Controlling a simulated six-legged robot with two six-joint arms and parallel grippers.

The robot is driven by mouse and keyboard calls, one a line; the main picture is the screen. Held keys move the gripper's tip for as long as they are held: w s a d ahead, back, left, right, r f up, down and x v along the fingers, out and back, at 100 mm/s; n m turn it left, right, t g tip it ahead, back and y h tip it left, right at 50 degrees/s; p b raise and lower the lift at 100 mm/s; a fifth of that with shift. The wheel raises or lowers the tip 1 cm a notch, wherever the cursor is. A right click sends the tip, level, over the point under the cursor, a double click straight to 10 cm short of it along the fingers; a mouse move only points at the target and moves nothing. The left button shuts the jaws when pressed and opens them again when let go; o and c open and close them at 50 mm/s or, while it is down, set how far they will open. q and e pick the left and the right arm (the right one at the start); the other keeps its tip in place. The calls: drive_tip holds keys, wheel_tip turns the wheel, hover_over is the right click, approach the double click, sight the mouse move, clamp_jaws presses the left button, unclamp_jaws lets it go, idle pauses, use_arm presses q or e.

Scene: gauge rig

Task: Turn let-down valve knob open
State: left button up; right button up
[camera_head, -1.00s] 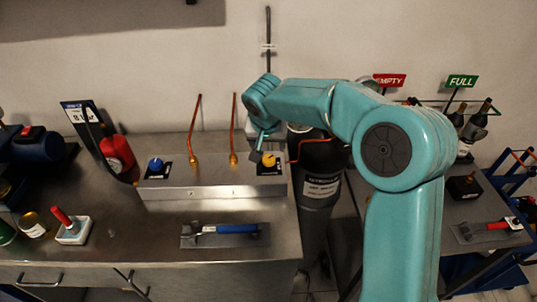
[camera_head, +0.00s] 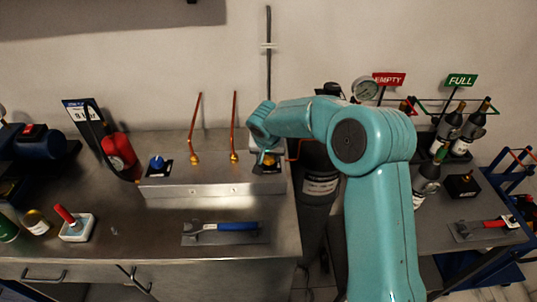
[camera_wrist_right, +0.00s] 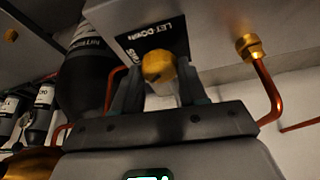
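The let-down valve knob is yellow and sits at the right end of the grey metal panel (camera_head: 215,186). It shows best in the right wrist view as the yellow knob (camera_wrist_right: 158,66), beside a black label reading "LET DOWN" (camera_wrist_right: 158,35). My right gripper (camera_head: 267,156) is at this knob, coming down from the teal arm. In the right wrist view its two dark fingers (camera_wrist_right: 158,80) stand apart, one on each side of the knob. I cannot tell whether they press on it. The knob is partly hidden in the head view. My left gripper is not in view.
A blue knob (camera_head: 156,163) is on the panel's left end, with two copper pipes (camera_head: 234,130) rising between. A wrench with a blue handle (camera_head: 238,226) lies in front. A dark cylinder (camera_head: 320,172) stands right of the bench. A gauge (camera_head: 365,90) shows behind my arm.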

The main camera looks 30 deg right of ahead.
drive_tip(key=shift+n, duration=0.3)
drive_tip(key=shift+s+n+y, duration=0.1)
drive_tip(key=shift+n+y, duration=0.2)
drive_tip(key=shift+n, duration=0.3)
drive_tip(key=shift+n+t+y, duration=0.3)
drive_tip(key=shift+n+t, duration=0.1)
drive_tip(key=shift+n, duration=0.4)
drive_tip(key=n+p, duration=0.1)
drive_tip(key=n, duration=0.1)
drive_tip(key=n+y+p, duration=0.1)
drive_tip(key=n, duration=0.1)
drive_tip(key=shift+d+y, duration=0.2)
drive_tip(key=shift+y, duration=0.1)
drive_tip(key=shift+n+y, duration=0.5)
drive_tip(key=shift+n, duration=1)
drive_tip(key=o, duration=1.1)
drive_tip(key=shift+c, duration=0.2)
